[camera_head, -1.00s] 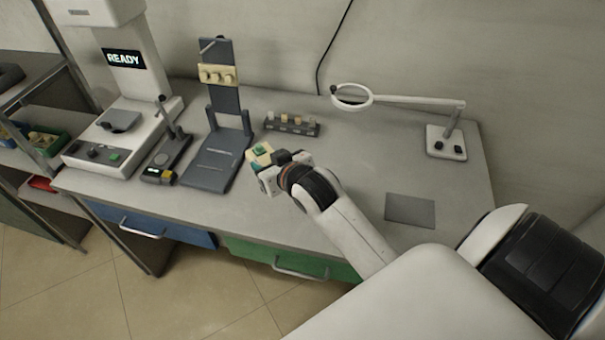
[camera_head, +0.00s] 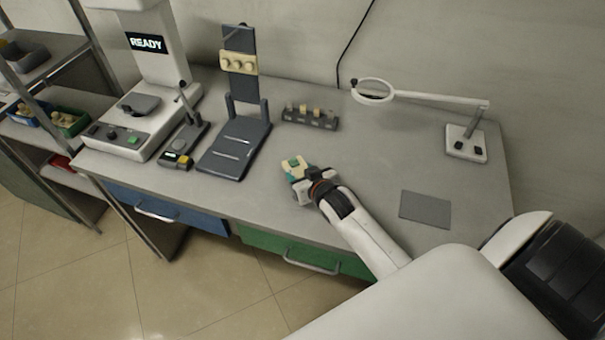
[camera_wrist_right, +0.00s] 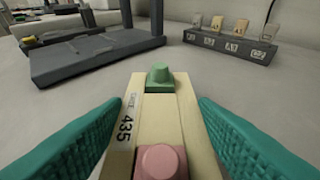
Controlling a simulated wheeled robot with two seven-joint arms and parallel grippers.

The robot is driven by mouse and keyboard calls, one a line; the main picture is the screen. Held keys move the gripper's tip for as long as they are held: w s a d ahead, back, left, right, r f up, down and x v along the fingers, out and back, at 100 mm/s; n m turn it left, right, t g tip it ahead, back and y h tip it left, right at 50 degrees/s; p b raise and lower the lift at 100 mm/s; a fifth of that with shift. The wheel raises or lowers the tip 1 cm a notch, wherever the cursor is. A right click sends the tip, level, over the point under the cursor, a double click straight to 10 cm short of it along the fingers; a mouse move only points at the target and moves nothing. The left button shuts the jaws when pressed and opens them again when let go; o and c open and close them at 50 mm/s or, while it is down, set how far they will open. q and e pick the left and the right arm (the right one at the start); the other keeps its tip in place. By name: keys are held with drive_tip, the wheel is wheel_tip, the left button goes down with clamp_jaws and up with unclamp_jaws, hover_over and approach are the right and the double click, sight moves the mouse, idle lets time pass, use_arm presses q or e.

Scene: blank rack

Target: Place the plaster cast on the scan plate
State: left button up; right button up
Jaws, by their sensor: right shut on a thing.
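The plaster cast (camera_wrist_right: 158,125) is a cream block with a green knob and a pink knob on top and the number 435 along one side. It also shows in the head view (camera_head: 292,164). My right gripper (camera_head: 297,173) is shut on it, with a teal finger pad on each side in the wrist view. It holds the cast over the front middle of the bench. The scan plate (camera_head: 140,104) looks to be the dark, bare disc on the white scanner at the back left, well left of my gripper. My left gripper is out of view.
The scanner (camera_head: 117,136) shows READY. Between it and my gripper stand a small device with a lever (camera_head: 178,158) and a dark upright stand (camera_head: 232,150). A small labelled rack (camera_head: 310,117) stands behind; a magnifier lamp (camera_head: 466,143) and grey mat (camera_head: 425,209) are right.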

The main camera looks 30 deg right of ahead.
drive_tip(key=shift+f, duration=0.15)
drive_tip(key=o, duration=1.1)
drive_tip(key=shift+c, duration=0.2)
